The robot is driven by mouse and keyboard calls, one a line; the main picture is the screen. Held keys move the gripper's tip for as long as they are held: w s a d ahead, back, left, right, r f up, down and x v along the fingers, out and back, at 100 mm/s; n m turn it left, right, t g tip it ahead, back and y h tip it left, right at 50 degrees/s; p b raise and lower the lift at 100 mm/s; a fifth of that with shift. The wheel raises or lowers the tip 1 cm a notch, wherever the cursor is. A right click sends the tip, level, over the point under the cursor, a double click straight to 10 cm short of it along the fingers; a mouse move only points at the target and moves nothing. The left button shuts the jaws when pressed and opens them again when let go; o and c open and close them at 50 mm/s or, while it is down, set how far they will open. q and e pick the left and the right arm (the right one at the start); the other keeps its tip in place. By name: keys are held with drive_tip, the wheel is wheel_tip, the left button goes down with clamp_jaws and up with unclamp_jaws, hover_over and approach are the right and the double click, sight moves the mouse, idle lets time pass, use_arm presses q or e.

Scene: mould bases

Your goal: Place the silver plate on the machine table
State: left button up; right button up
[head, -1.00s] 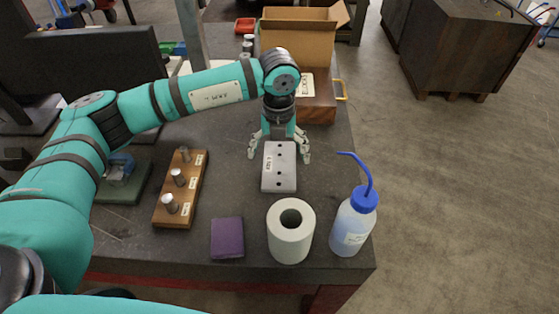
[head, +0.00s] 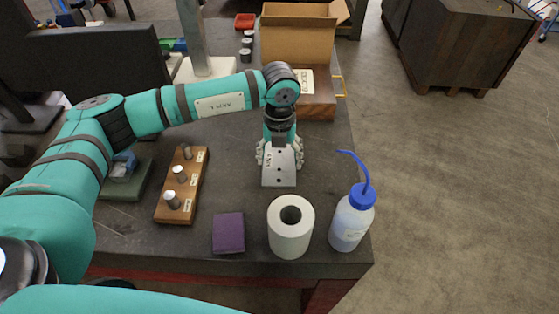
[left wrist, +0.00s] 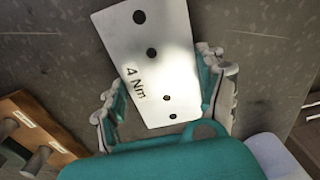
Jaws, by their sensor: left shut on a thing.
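The silver plate (head: 280,172) is a flat light-grey block with dark holes and a "4 Nm" marking, over the dark worktop right of centre. My left gripper (head: 280,158) comes down over its far end and is shut on it. In the left wrist view the plate (left wrist: 153,60) lies between the two fingers (left wrist: 165,98), slightly tilted in the picture. Whether the plate touches the worktop is not clear. I cannot tell which surface is the machine table. My right gripper is not in view.
A white paper roll (head: 290,240), a blue-capped wash bottle (head: 350,220) and a purple pad (head: 228,233) stand near the front edge. A wooden peg block (head: 182,190) is at left. A wooden box (head: 318,100) and an open carton (head: 298,45) stand behind. Worktop (head: 235,185) beside the plate is clear.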

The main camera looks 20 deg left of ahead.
use_arm(q)
drive_tip(key=shift+c, duration=1.4)
drive_tip(key=shift+r, duration=0.15)
